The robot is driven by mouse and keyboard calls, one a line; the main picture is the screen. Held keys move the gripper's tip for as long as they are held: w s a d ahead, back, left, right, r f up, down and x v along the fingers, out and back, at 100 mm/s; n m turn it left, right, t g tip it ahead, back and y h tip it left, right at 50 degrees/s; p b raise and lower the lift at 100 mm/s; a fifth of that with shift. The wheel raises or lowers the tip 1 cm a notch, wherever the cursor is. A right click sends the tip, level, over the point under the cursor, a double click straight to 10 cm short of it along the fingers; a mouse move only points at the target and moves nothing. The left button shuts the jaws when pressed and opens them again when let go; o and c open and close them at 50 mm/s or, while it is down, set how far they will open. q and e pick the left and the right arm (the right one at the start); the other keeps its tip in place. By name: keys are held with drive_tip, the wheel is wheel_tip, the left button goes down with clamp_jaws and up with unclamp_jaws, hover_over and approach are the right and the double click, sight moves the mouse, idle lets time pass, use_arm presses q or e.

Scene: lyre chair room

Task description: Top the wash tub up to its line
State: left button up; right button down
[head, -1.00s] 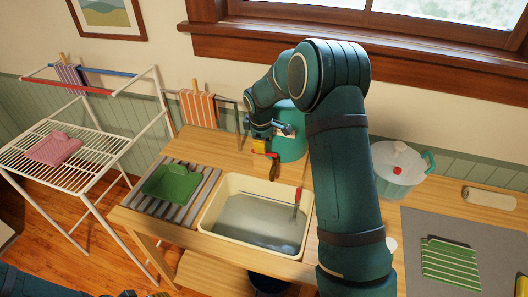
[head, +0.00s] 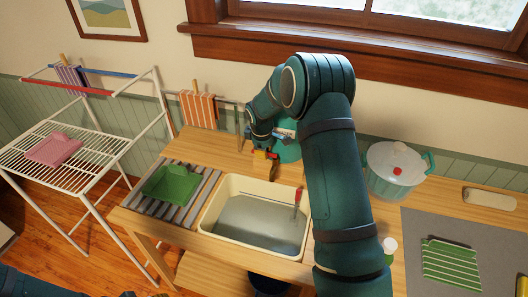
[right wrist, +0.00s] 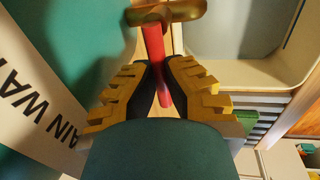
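The cream wash tub (head: 208,214) sits in the wooden counter with greyish water in it; a red-handled brush or tool (head: 297,203) stands at its right side. Behind it is a green water vessel (head: 288,150), lettered "...AIN WA..." in the right wrist view (right wrist: 70,35). My right gripper (head: 266,160) is at this vessel, behind the tub. In the right wrist view its yellow fingers (right wrist: 158,70) close from both sides on a red tap handle (right wrist: 154,42) with a brass end. No water stream is visible. The left arm shows only at the bottom edge, its gripper (head: 142,294) mostly cut off.
A lidded pot (head: 396,172) and a striped green cloth (head: 450,262) are at right. A white drying rack (head: 95,160) stands at left. My right arm hides part of the counter.

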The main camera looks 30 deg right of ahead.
drive_tip(key=shift+s+f, duration=0.1)
drive_tip(key=shift+f, duration=0.05)
drive_tip(key=n, duration=0.1)
drive_tip(key=s+n, duration=0.1)
drive_tip(key=n, duration=0.1)
drive_tip(key=shift+a+n, duration=0.3)
drive_tip(key=shift+a, duration=0.1)
drive_tip(key=shift+f, duration=0.1)
drive_tip(key=c, duration=1.2)
unclamp_jaws()
drive_tip(key=shift+c, duration=0.2)
drive_tip(key=shift+w, duration=0.1)
drive_tip(key=shift+r, duration=0.2)
wheel_tip(320, 180, up, 12)
drive_tip(key=s+a, duration=0.1)
drive_tip(key=s, duration=0.1)
drive_tip(key=shift+f, duration=0.25)
idle(4.0)
